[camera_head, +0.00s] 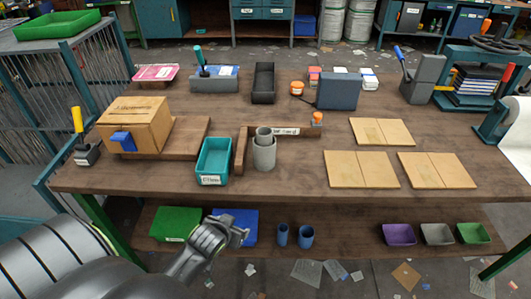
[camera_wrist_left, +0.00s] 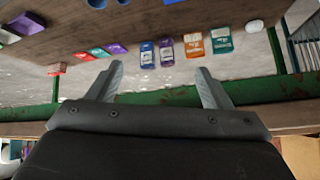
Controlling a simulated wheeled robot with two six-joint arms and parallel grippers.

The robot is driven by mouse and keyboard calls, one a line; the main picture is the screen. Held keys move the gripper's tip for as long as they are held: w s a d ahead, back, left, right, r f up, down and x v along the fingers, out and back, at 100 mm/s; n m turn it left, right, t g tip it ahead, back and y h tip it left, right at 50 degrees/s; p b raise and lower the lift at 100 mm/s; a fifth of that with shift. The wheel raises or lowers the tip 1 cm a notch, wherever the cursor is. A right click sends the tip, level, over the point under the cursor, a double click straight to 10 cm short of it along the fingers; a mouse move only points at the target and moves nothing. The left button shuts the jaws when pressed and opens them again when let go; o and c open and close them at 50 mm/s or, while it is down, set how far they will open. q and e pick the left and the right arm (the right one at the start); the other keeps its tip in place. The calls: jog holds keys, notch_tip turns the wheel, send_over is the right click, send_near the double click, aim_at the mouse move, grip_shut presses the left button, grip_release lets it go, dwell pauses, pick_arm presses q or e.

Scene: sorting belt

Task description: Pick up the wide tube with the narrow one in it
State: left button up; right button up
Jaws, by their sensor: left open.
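A wide grey tube (camera_head: 264,157) stands upright on the wooden table, left of the middle. A narrower grey tube (camera_head: 264,134) stands in it and sticks out of the top. A low wooden angle piece (camera_head: 240,154) with a white label runs behind and to the left of the tubes. My left gripper (camera_head: 242,232) is low in front of the table's front edge, below and apart from the tubes. In the left wrist view its two fingers (camera_wrist_left: 160,84) are spread with nothing between them. The tubes cannot be made out there. My right gripper is not in view.
A teal bin (camera_head: 214,158) stands just left of the angle piece. A cardboard box (camera_head: 135,124) is further left. Flat wooden boards (camera_head: 362,170) lie to the right. Two blue cups (camera_head: 305,236) and several bins stand on the lower shelf. The tabletop right of the tubes is partly clear.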

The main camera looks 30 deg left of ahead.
pick_arm(q)
notch_tip(320, 180, up, 10)
jog(key=w+t, duration=0.2)
jog(key=t, duration=0.3)
send_near(260, 153)
jog(key=shift+n, duration=0.4)
jog(key=x, duration=0.8)
jog(key=shift+w, duration=0.15)
jog(key=shift+f+p+x, duration=0.15)
jog(key=shift+p+x, duration=0.05)
jog(key=shift+x, duration=1.35)
jog(key=shift+f+p+x, duration=0.15)
jog(key=shift+p+x, duration=0.05)
jog(key=shift+x, duration=1.3)
jog(key=c, duration=0.7)
